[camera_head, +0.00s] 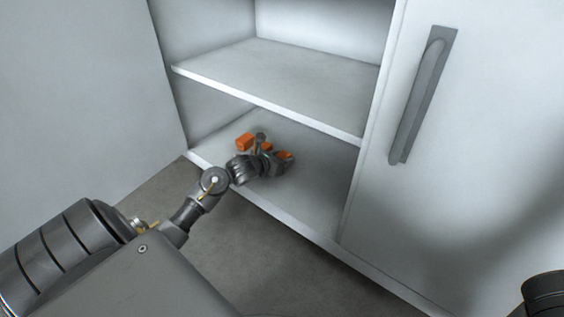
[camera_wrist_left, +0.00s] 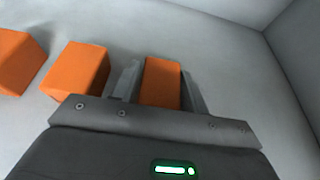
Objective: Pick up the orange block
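Several orange pieces show on the lower shelf of the cabinet. One orange block (camera_wrist_left: 161,82) lies between the two fingers of my left gripper (camera_wrist_left: 160,80) in the left wrist view. The fingers stand on either side of it, with a narrow gap showing at the left finger. A second orange block (camera_wrist_left: 75,70) and a third orange block (camera_wrist_left: 18,60) lie to its left, apart from the fingers. In the head view, my left gripper (camera_head: 268,160) is low over the shelf among the orange pieces and partly hides them. My right gripper is out of view.
The lower shelf (camera_head: 310,185) is otherwise bare. The upper shelf (camera_head: 285,75) hangs above and behind my left gripper. A white door (camera_head: 480,130) with a grey handle (camera_head: 420,95) stands at right, and a white panel (camera_head: 75,90) at left.

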